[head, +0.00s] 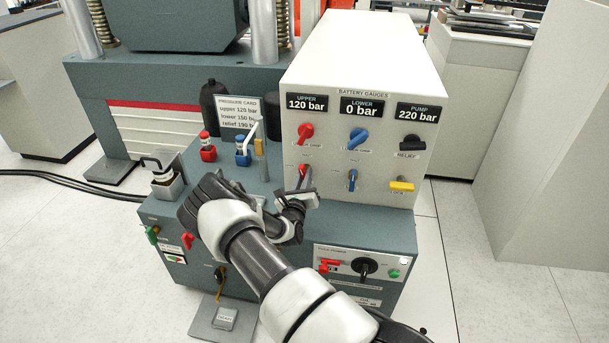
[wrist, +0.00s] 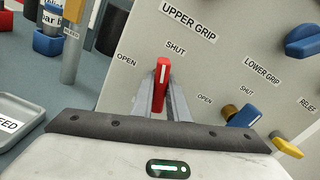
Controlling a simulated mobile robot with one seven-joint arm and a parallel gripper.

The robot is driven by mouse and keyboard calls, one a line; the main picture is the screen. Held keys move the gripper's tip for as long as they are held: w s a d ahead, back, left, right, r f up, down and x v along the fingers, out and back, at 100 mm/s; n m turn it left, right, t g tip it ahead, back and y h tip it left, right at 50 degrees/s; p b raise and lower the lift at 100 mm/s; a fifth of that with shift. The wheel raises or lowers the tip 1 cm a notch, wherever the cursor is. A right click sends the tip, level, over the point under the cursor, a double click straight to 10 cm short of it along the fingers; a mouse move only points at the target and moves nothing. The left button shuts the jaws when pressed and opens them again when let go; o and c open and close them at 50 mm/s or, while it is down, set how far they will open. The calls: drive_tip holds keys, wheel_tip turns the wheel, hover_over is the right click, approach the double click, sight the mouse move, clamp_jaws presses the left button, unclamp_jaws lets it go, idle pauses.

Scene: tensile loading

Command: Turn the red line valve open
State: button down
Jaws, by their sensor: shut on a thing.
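The red line valve (head: 304,171) is a small red lever on the sloped front of the white gauge cabinet, below the larger red knob. In the wrist view the red lever (wrist: 161,84) stands between "OPEN" on its left and "SHUT" above it, pointing up toward "SHUT". My gripper (head: 303,188) reaches the panel from below; in the wrist view its fingers (wrist: 161,103) are shut on the lever from both sides. The lever's lower end is hidden by the gripper.
A red knob (head: 305,133) sits above the valve. A blue knob (head: 357,138), blue line valve (head: 352,180) and yellow lever (head: 401,186) lie to the right. The displays read upper 120 (head: 306,103), lower 0 (head: 361,107), pump 220 bar (head: 421,113). A post (head: 262,152) stands left.

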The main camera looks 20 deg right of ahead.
drive_tip(key=n, duration=0.3)
drive_tip(key=shift+n+p, duration=0.3)
drive_tip(key=shift+n, duration=0.1)
drive_tip(key=n, duration=0.3)
drive_tip(key=shift+n, duration=0.3)
drive_tip(key=n, duration=0.6)
drive_tip(key=shift+f+p, duration=0.1)
drive_tip(key=shift+p, duration=0.25)
drive_tip(key=shift+n, duration=0.4)
drive_tip(key=c, duration=1.7)
unclamp_jaws()
drive_tip(key=p+v, duration=0.3)
drive_tip(key=v, duration=1.4)
drive_tip(key=shift+s+a, duration=0.2)
drive_tip(key=shift+a, duration=0.05)
